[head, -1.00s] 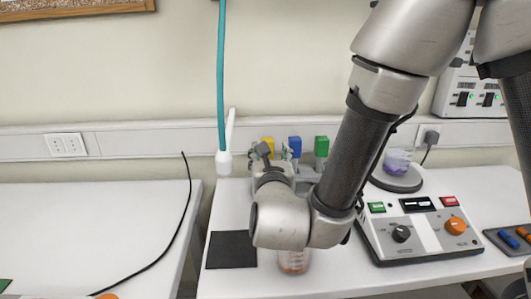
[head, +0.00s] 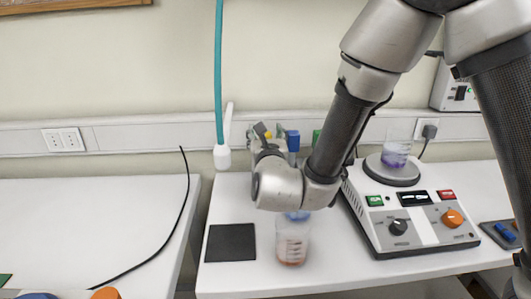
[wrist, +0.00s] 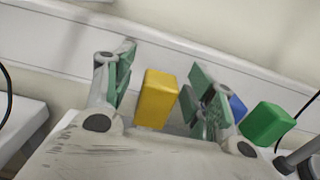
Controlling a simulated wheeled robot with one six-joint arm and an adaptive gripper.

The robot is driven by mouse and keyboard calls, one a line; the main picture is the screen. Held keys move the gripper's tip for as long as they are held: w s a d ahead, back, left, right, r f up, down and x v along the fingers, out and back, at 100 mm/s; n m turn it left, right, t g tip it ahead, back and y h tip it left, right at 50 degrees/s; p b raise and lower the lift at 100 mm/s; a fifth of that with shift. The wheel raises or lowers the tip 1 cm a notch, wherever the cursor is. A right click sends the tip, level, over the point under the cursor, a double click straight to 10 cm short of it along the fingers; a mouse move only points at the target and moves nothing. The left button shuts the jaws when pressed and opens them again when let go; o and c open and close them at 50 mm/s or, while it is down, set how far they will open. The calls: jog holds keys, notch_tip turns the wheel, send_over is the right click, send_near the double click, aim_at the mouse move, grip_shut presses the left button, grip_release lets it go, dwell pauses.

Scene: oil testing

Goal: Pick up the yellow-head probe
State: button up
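The yellow-head probe (wrist: 157,98) shows in the wrist view as a yellow block head between the two fingers of my gripper (wrist: 163,85). The fingers are spread, with gaps on both sides of the yellow head. In the head view my gripper (head: 265,138) is at the back of the white table, and only a small bit of the yellow head (head: 267,135) shows beside it. The probe's lower part is hidden behind my arm and gripper.
A blue head (head: 293,140) and a green head (head: 317,138) stand to the right. A beaker with reddish contents (head: 292,245) stands below my wrist. A stirrer device (head: 415,222) carries another beaker (head: 396,152). A teal hose (head: 219,75) hangs at left. A black mat (head: 230,243) lies in front.

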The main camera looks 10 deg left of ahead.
grip_shut()
notch_tip(320, 180, up, 10)
jog(key=shift+r, duration=0.1)
dwell(0.4)
jog(key=shift+r, duration=1.2)
